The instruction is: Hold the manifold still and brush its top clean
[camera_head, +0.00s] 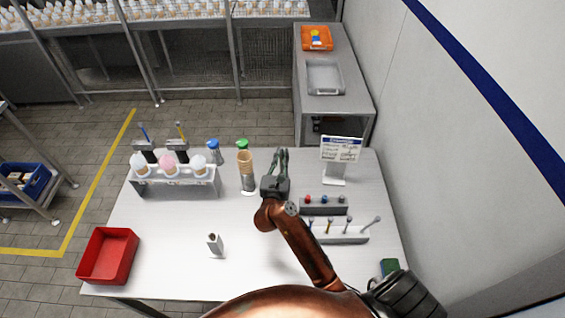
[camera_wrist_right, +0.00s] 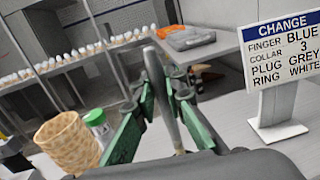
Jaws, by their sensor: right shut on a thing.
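My left gripper is in neither view.
A tan wicker-like cup (camera_head: 246,165) and a green-capped bottle (camera_head: 242,144) stand left of the gripper. A sign (camera_head: 341,149) and tool racks (camera_head: 342,238) are at the right.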

